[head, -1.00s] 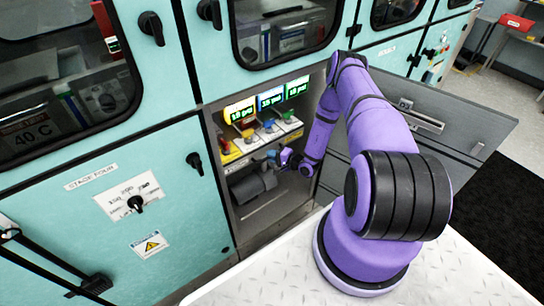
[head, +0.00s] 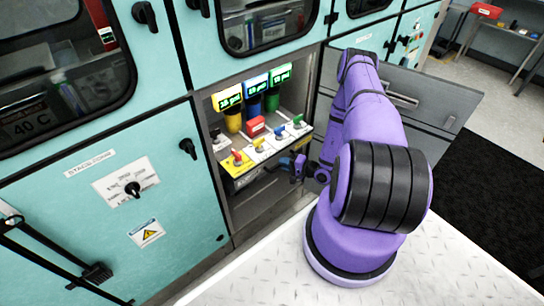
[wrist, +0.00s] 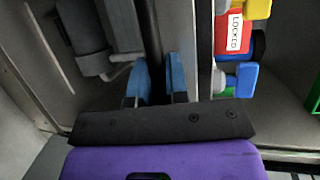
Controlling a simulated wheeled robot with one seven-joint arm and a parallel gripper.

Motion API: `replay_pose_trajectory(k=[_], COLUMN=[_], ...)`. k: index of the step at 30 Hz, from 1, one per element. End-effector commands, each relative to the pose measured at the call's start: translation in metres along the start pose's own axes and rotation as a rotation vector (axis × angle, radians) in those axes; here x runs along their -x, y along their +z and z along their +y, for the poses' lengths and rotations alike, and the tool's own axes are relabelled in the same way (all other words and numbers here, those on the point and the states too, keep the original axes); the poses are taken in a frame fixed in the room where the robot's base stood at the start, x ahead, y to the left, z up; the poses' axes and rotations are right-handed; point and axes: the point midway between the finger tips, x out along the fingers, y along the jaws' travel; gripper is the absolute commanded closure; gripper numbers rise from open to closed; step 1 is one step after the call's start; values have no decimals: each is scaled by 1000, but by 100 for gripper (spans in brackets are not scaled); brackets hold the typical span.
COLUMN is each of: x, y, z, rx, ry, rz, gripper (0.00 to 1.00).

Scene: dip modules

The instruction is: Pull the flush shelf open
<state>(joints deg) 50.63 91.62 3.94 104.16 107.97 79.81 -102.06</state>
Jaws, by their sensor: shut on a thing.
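The shelf (head: 262,157) stands out of the open cabinet bay, with a yellow and white labelled front strip and small red, yellow, blue and green valve handles on it. My gripper (head: 285,163) is at the right part of the shelf's front. In the wrist view my gripper's blue fingertips (wrist: 160,78) lie on both sides of a dark bar (wrist: 150,30) that runs along the shelf front, and are shut on it. The exact contact in the head view is too small to tell.
Yellow, blue and green cylinders (head: 254,102) with lit displays stand behind a red block (head: 256,127). The wrist view shows a red "LOCKED" label (wrist: 235,32). An open grey door (head: 425,100) hangs right of the bay, behind my arm. A teal door (head: 100,215) is left.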

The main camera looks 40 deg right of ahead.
Motion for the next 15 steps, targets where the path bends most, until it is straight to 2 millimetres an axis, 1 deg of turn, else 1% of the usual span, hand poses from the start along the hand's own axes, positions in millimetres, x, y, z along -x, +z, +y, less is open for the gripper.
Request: replay_pose_trajectory(k=[1, 3, 12, 15], x=[15, 33, 108, 130], y=[5, 13, 44, 54], z=[5, 9, 25, 30], rx=[-6, -6, -6, -5], ry=[4, 4, 4, 4], rz=[4, 3, 4, 4], gripper=[100, 100, 100, 100])
